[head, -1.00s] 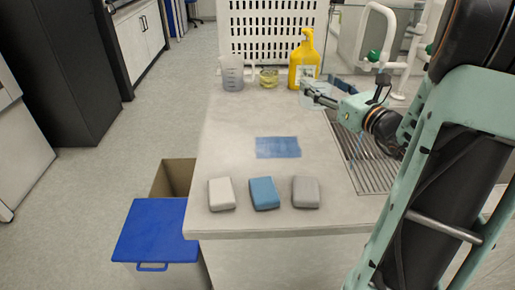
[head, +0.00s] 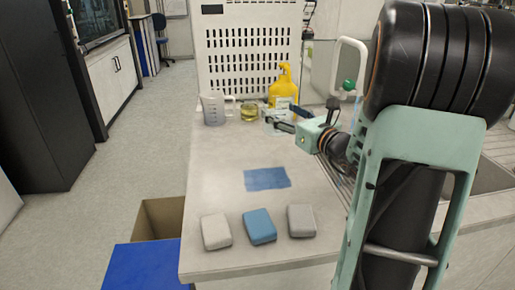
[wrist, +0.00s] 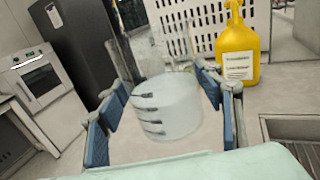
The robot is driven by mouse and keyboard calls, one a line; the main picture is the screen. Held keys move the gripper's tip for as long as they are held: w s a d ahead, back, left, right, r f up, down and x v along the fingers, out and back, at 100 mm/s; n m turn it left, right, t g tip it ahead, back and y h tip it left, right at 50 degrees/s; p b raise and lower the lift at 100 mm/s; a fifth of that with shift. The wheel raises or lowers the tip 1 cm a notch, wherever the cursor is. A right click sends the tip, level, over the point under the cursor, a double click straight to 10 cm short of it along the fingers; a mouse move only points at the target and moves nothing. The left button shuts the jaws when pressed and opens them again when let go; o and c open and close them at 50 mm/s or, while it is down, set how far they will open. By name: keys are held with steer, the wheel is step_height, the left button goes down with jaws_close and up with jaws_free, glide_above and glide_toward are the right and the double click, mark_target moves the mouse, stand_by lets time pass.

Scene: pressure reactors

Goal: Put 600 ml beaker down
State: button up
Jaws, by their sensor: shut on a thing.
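The 600 ml beaker (wrist: 168,112) is clear, with dark graduation marks down its left side in the wrist view. It sits between the blue pads of my gripper (wrist: 166,118), which is shut on it. In the head view the beaker (head: 276,126) is a faint clear shape in front of the yellow bottle, at the tips of my gripper (head: 283,122). It looks about upright. I cannot tell whether its base touches the counter (head: 222,160).
The yellow bottle (head: 284,88) stands just behind the beaker. A clear jug (head: 213,108) and a vessel of yellow liquid (head: 249,113) stand to its left. A blue cloth (head: 267,179) and three blocks (head: 260,226) lie nearer. The counter between is bare.

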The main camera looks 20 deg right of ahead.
steer(key=w, duration=0.1)
steer(key=w+a+f, duration=0.1)
steer(key=w+f, duration=0.1)
steer(key=w, duration=0.1)
steer(key=shift+a+b, duration=0.3)
steer(key=shift+a, duration=0.05)
steer(key=shift+w+a+f+b, duration=0.35)
steer(key=shift+w+f, duration=0.45)
steer(key=shift+f, duration=0.65)
steer(key=shift+w+a+f+b, duration=0.35)
steer(key=shift+w+f, duration=0.5)
steer(key=shift+f, duration=0.65)
steer(key=shift+w+a+f+b, duration=0.2)
steer(key=shift+w+f+b, duration=0.45)
steer(key=shift+f, duration=0.8)
steer(key=shift+w, duration=0.15)
steer(key=shift+f, duration=0.25)
steer(key=o, duration=1.3)
steer(key=shift+r, duration=0.1)
